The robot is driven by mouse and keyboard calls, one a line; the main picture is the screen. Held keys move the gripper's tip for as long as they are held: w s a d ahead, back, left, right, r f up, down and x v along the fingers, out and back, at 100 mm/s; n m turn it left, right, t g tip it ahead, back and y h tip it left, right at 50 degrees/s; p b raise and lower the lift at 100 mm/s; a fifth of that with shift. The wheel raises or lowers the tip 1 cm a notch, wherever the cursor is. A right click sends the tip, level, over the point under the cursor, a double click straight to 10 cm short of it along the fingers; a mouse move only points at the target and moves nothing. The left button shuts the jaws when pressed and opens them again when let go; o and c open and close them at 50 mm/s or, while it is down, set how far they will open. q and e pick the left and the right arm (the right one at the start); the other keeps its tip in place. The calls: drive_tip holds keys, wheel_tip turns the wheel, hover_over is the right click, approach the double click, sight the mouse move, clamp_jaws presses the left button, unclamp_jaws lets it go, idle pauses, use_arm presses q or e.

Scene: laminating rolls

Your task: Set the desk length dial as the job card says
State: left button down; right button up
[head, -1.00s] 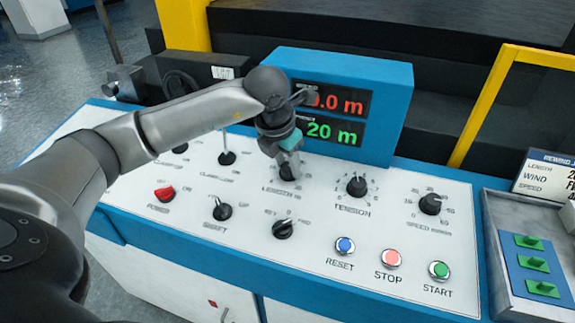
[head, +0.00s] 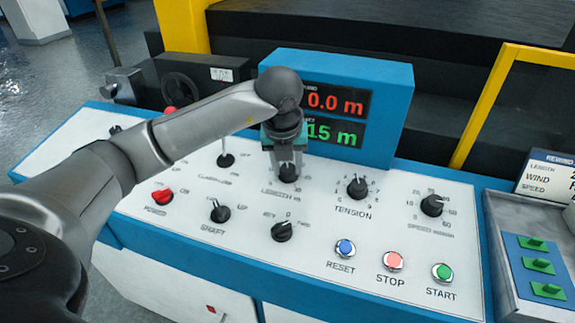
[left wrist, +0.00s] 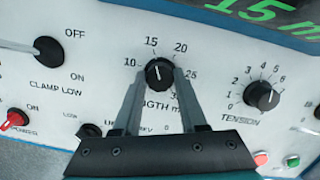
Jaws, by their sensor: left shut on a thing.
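The length dial (head: 288,178) is a black knob on the white desk panel. My left gripper (head: 286,163) is shut on it from above. In the left wrist view the two fingers flank the dial (left wrist: 159,73), and its white mark points up, near 15. The green line of the display (head: 335,133) reads 15 m, and the red line above reads 0.0 m. The job card (head: 545,172) at the right edge has rows for length, wind and speed. Its values are cut off by the frame. My right gripper is not in view.
The tension dial (head: 358,187) and speed dial (head: 432,205) stand to the right. The key switch (head: 282,231), shaft switch (head: 220,212) and red power switch (head: 161,196) are nearer. Reset (head: 345,249), stop (head: 393,261) and start (head: 442,272) buttons line the front. The display box rises behind.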

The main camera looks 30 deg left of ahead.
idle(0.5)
use_arm(q)
drive_tip(key=shift+c, duration=2.2)
unclamp_jaws()
drive_tip(key=shift+r, duration=0.1)
drive_tip(key=p+v, duration=0.2)
drive_tip(key=v, duration=1.3)
drive_tip(key=shift+p, duration=0.35)
drive_tip(key=shift+d, duration=0.1)
